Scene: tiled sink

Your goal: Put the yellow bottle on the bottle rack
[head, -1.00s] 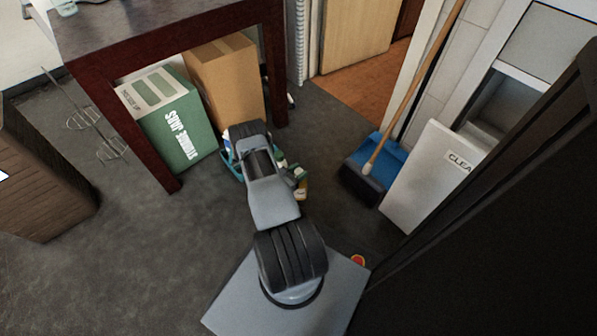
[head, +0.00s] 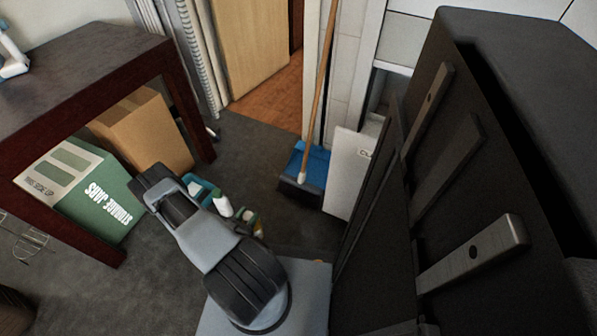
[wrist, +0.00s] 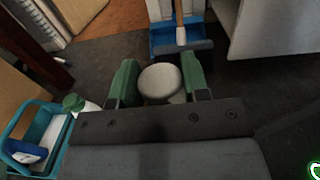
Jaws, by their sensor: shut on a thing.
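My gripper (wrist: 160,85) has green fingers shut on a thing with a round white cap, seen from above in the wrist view. In the head view, a small patch of yellow shows below this cap, so the held thing appears to be the yellow bottle (head: 258,230). Most of its body is hidden by the cap, fingers and arm. My gripper (head: 249,216) shows just right of my forearm, above the dark floor. A thin wire rack (head: 28,243) is at the left edge of the head view, partly cut off; I cannot tell whether it is the bottle rack.
A blue caddy (wrist: 17,133) with a green-capped white bottle (wrist: 76,104) beside it is left of my gripper. A table (head: 85,60) stands over a green box (head: 95,195) and a cardboard box (head: 150,130). A blue dustpan (head: 305,160) and a tall black cabinet (head: 500,150) are at right.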

